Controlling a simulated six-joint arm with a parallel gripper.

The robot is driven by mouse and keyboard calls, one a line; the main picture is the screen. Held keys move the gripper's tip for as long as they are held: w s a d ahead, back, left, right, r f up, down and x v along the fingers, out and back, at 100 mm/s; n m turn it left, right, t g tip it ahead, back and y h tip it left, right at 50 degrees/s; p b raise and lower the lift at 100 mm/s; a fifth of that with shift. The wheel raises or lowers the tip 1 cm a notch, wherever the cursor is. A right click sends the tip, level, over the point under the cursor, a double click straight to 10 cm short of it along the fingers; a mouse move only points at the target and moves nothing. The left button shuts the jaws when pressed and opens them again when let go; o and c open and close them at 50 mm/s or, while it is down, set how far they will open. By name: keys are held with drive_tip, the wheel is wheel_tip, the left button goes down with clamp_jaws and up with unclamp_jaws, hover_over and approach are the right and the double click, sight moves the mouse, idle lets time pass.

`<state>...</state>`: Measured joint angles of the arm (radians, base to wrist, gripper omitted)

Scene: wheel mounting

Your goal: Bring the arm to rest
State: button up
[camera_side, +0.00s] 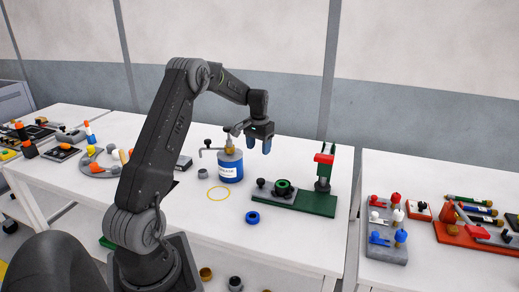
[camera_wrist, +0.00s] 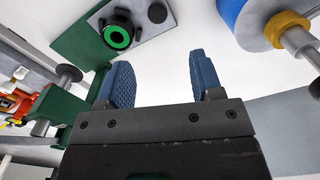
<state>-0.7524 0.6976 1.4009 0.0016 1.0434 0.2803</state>
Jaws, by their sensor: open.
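My gripper (camera_side: 259,146) is open and empty, held above the white table between the blue can and the green fixture. In the wrist view its two blue fingers (camera_wrist: 160,84) stand apart with nothing between them. My arm reaches up from its base and bends down to the gripper. A blue wheel (camera_side: 252,217) lies flat on the table in front of the fixture. The green fixture (camera_side: 318,203) has a grey plate carrying a dark hub with a green ring (camera_side: 283,187); the ring also shows in the wrist view (camera_wrist: 117,37).
The blue can (camera_side: 229,168) with a metal spout stands just left of my gripper. A red-topped green post (camera_side: 324,165) rises at the right. Side tables hold several small parts. The table front is mostly clear.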

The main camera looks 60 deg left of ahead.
drive_tip(key=s+d+r+m+t+y, duration=0.1)
drive_tip(key=s+d+r, duration=0.1)
drive_tip(key=d+r, duration=0.65)
drive_tip(key=s+d+r+m+t, duration=0.1)
drive_tip(key=d+r, duration=0.5)
drive_tip(key=d, duration=0.6)
drive_tip(key=s+d+m+t+h, duration=0.1)
drive_tip(key=s+d+m+t, duration=0.2)
drive_tip(key=s+d, duration=1.3)
drive_tip(key=shift+s+d+r+t, duration=0.15)
drive_tip(key=shift+s+r+t, duration=0.25)
drive_tip(key=shift+s, duration=0.5)
